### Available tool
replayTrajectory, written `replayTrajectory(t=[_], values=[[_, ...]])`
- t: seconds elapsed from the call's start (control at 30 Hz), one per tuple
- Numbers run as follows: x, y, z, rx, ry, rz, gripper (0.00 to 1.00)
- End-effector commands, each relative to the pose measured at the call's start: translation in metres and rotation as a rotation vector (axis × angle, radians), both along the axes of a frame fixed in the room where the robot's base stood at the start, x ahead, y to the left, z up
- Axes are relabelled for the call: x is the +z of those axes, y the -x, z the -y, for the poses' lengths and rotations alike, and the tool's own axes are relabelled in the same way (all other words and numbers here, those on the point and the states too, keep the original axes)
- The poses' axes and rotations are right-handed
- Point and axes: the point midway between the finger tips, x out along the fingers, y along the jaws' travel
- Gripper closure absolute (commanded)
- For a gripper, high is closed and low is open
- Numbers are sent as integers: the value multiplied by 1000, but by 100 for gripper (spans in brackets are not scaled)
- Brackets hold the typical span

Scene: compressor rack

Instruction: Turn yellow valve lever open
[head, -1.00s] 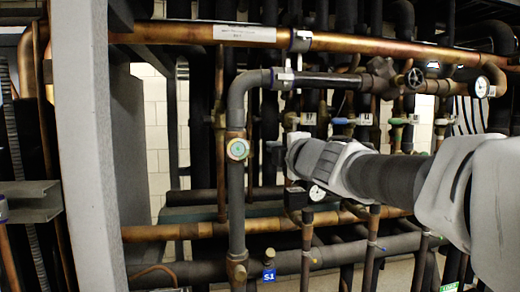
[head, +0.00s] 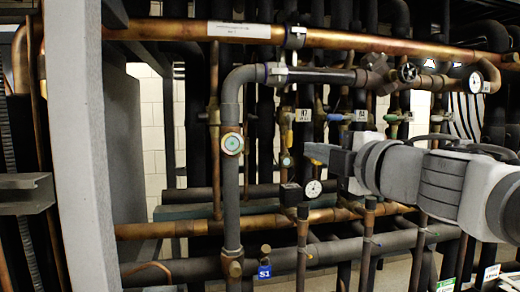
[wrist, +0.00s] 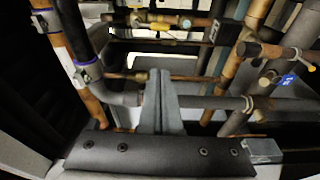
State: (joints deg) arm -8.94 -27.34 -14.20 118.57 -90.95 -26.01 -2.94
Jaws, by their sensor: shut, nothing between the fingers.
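The yellow valve lever (head: 289,138) shows in the head view on a thin upright pipe, under the horizontal dark pipe and beside a white tag. It looks roughly upright, along its pipe. A yellow piece, likely the same lever, shows near the top of the wrist view (wrist: 161,28), beyond my fingertips. My gripper (head: 314,154) is right of and slightly below the lever in the head view, apart from it. In the wrist view its fingers (wrist: 158,74) are together and hold nothing.
A blue-handled valve (head: 337,117) and a green-handled valve (head: 392,118) stand to the right of the lever. A gauge (head: 313,188) sits just below my gripper. A grey insulated pipe (head: 232,200) with a round gauge (head: 232,143) stands to the left.

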Motion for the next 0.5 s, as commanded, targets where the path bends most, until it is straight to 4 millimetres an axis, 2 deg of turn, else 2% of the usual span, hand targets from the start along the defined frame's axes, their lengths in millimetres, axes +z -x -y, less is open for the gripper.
replayTrajectory(t=[0.17,0.5], values=[[-1,-9,-3,5,-4,-4,100],[-2,-62,-25,4,-2,-5,100]])
